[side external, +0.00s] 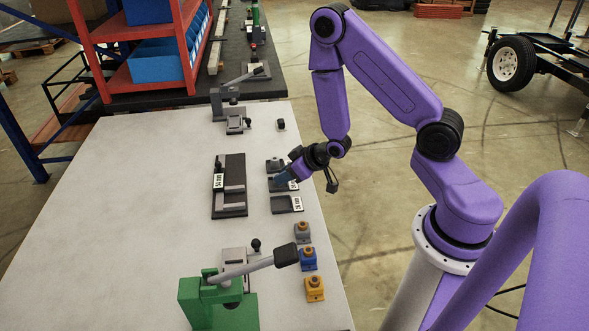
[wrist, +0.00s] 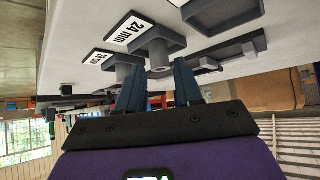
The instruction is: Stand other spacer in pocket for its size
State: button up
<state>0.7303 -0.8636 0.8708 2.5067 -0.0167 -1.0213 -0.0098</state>
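In the wrist view, which is turned over, a grey spacer (wrist: 159,58) stands upright in the tray labelled 24 mm (wrist: 127,33). My gripper (wrist: 160,68) is open, with a finger on each side of this spacer and gaps visible. A second grey spacer (wrist: 124,71) stands at the adjacent labelled tray (wrist: 97,57), partly hidden by a finger; that label is too small to read surely. A third tray (wrist: 222,12) looks empty. In the side view my gripper (side external: 281,180) is low over the middle tray and hides much of it; the nearest tray (side external: 287,204) shows empty.
A dark fixture (side external: 230,196) lies left of the trays. Grey, blue (side external: 308,259) and yellow blocks with brass-coloured tops stand in front. A green lever press (side external: 215,303) has its handle reaching right. A grey clamp (side external: 232,110) stands behind. The table's left is clear.

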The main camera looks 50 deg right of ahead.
jog(key=shift+v, duration=2.4)
jog(key=s+a+r+n+g+y, duration=0.2)
jog(key=s+a+r+n+g, duration=0.4)
jog(key=s+a, duration=0.5)
jog(key=s+d+r+n+g+h, duration=0.1)
jog(key=s+r+n+g+h, duration=0.1)
jog(key=s+r, duration=0.7)
jog(key=s+n+h, duration=0.1)
jog(key=s+n, duration=0.1)
jog(key=s, duration=0.2)
jog(key=shift+r+n+g, duration=0.3)
jog(key=shift+r+n, duration=0.1)
jog(key=shift+s, duration=0.1)
